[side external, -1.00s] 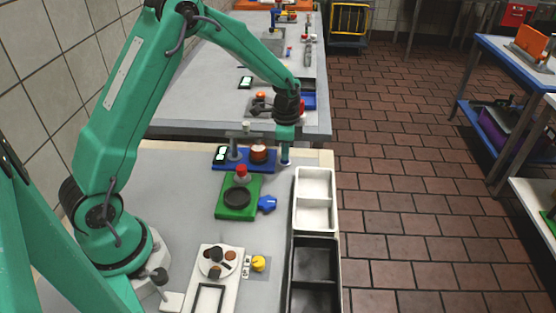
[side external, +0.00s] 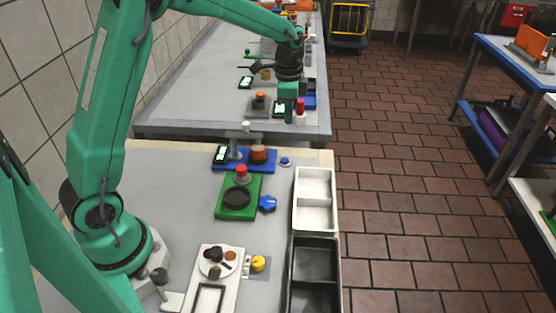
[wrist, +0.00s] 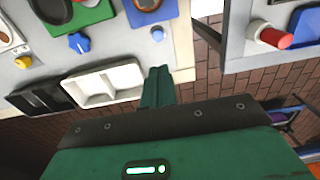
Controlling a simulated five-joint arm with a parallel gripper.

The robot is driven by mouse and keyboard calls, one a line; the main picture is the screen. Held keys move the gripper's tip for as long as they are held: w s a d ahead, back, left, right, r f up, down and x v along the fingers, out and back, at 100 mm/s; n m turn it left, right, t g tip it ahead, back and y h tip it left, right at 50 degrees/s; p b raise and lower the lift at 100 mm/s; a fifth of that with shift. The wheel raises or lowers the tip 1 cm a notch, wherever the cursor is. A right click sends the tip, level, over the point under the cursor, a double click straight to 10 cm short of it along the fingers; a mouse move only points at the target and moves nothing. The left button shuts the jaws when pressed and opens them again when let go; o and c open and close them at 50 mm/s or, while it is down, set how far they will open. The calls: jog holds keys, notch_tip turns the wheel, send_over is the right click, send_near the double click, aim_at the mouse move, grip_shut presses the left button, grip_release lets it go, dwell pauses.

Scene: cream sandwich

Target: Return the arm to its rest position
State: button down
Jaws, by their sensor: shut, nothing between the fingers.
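My gripper (side external: 289,117) is shut and empty. In the side external view it hangs from my green arm, raised above the far end of the near bench, in front of the second bench. In the wrist view its closed green fingers (wrist: 158,80) point toward the gap between the two benches. A small blue button (side external: 285,161) sits on the near bench below it and apart from it.
The near bench holds a blue-based station (side external: 228,166), a green-based station (side external: 238,212), a blue knob (side external: 268,203), a yellow knob (side external: 258,263), a white tray (side external: 314,171) and a black tray (side external: 314,240). The second bench (side external: 190,110) carries similar items. Tiled floor lies right.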

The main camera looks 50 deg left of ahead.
dwell(0.5)
jog(key=s+d+r+n+t, duration=0.3)
jog(key=s+r+n, duration=0.1)
jog(key=s+r, duration=0.7)
jog(key=s+d+n+t, duration=0.1)
jog(key=s+n, duration=0.4)
jog(key=s, duration=1)
jog(key=shift+d+f+t, duration=0.15)
jog(key=shift+f+t, duration=0.1)
jog(key=shift+t, duration=0.45)
